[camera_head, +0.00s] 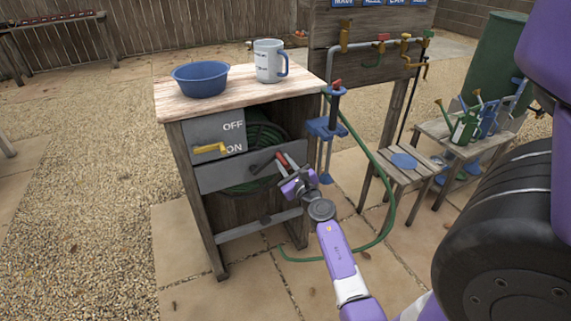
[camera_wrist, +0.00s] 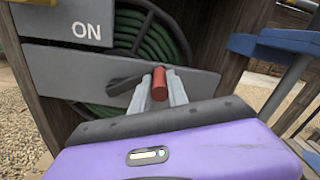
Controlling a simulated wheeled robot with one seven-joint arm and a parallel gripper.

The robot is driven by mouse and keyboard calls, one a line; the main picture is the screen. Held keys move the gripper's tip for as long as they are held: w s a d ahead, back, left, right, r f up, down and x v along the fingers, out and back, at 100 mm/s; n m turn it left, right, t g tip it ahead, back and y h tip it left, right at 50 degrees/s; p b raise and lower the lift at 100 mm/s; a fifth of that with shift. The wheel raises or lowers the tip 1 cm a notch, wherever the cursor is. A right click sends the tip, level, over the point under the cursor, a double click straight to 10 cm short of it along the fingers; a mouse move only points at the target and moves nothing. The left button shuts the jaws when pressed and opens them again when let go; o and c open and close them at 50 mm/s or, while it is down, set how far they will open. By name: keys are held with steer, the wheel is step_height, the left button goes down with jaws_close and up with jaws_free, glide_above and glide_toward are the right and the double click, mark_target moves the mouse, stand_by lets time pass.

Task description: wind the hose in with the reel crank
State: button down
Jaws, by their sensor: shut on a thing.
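The hose reel sits inside a wooden stand (camera_head: 208,225), with green hose (camera_head: 262,135) coiled in it. The hose also shows in the wrist view (camera_wrist: 150,38). A dark crank arm (camera_wrist: 126,84) with a red handle (camera_wrist: 159,84) sticks out from the grey front bar (camera_wrist: 60,68). My gripper (camera_head: 288,172) is at the handle, and its two fingers are shut on it, one on each side. A loose length of green hose (camera_head: 383,222) runs from the post's side down to the paving. A yellow lever (camera_head: 209,149) on the grey panel is beside the word ON.
A blue bowl (camera_head: 200,79) and a white mug (camera_head: 268,62) stand on the stand's top. A blue-clamped post (camera_head: 327,128) is close at the right. A small bench (camera_head: 402,172) and a table with watering cans (camera_head: 470,138) stand farther right. Gravel at the left is open.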

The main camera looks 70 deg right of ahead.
stand_by(0.3)
steer(key=c, duration=1.3)
jaws_free()
steer(key=shift+a, duration=0.1)
steer(key=shift+v, duration=3.85)
